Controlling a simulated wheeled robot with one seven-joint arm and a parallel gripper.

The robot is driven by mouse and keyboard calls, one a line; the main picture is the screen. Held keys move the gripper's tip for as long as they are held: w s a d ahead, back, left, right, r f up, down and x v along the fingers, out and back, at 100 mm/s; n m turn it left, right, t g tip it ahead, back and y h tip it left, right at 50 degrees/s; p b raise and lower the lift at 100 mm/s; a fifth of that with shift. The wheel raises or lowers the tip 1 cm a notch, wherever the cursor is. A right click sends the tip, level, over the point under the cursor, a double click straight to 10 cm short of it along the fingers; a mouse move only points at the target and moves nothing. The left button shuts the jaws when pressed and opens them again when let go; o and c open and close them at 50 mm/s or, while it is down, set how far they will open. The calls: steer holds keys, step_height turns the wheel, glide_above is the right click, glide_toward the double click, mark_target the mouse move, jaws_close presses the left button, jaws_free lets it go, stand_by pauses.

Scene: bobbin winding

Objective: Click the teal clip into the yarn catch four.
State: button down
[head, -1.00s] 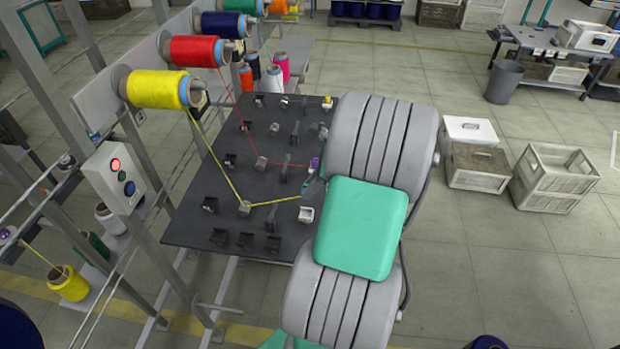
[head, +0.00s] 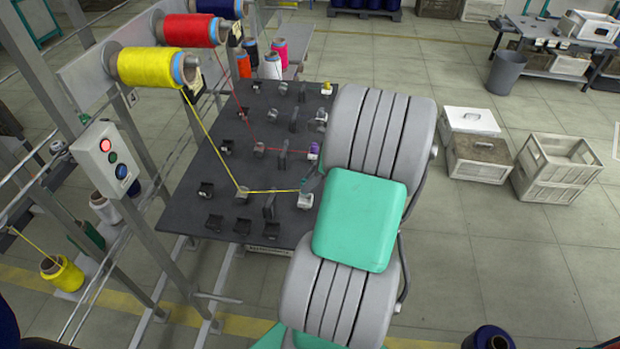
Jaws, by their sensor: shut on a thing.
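The teal clip (head: 304,184) is a tiny blue-teal piece at the end of the yellow yarn, at the right edge of the dark board (head: 205,165). My gripper (head: 311,186) is shut on it, mostly hidden by my arm. The clip is right at a pale catch (head: 305,201), apparently yarn catch four; I cannot tell whether it is seated. The yellow yarn (head: 270,191) runs from the yellow spool (head: 150,67), bends at a post (head: 242,193) and goes right to the clip.
A red yarn runs from the red spool (head: 192,30) to a purple clip (head: 313,152) just behind my gripper. Several black holders and posts stand on the board. A button box (head: 106,160) is at left. Crates (head: 555,165) stand on the floor at right.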

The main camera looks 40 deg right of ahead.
steer(key=shift+f, duration=0.1)
stand_by(0.3)
steer(key=shift+f+b, duration=0.5)
steer(key=shift+f, duration=1.4)
steer(key=c, duration=1.2)
jaws_free()
steer(key=v, duration=0.7)
steer(key=shift+s+d+r, duration=0.1)
steer(key=shift+r, duration=0.25)
